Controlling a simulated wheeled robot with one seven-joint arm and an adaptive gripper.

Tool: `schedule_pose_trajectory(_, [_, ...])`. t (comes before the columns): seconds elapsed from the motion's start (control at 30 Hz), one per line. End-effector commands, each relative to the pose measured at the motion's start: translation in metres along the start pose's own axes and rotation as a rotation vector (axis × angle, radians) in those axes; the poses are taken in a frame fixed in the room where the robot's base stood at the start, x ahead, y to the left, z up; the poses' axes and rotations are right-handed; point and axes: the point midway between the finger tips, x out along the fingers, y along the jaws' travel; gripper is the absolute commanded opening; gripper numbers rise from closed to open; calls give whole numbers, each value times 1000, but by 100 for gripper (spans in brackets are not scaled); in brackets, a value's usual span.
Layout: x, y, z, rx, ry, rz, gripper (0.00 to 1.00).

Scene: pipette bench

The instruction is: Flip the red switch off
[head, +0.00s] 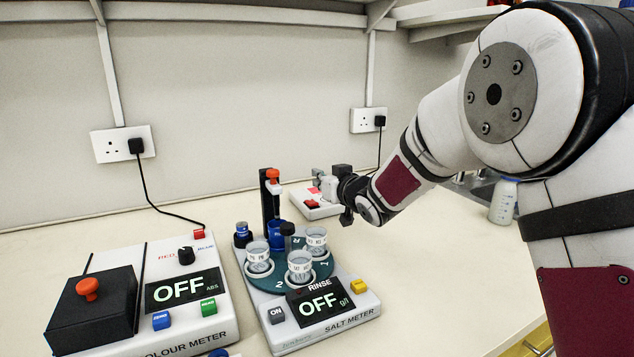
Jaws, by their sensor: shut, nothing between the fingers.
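A low white box (325,211) with a red switch (311,203) on its top stands at the back of the bench, right of the salt meter. My gripper (317,182) reaches in from the right over the far part of this box. Its fingers are shut and empty, seen small, beyond the red switch in the picture. I cannot tell whether they touch the box. The switch itself is in plain view, but its rocker position is too small to read. Part of the box's right side is hidden by my gripper and wrist.
The salt meter (352,319), reading OFF, holds several cups on a green turntable. The colour meter (216,332), also reading OFF, stands at left with its own red button (199,234). Two wall sockets carry black plugs. A white bottle (503,202) stands at right. Bench front right is clear.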

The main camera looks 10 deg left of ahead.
Motion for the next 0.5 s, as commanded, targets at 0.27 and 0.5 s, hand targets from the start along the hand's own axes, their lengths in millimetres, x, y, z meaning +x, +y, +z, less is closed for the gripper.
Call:
schedule_pose_trajectory(0.27, [-44,1,-8,-1,-1,2,0])
schedule_pose_trajectory(0.5, [-54,1,-10,-1,-2,2,0])
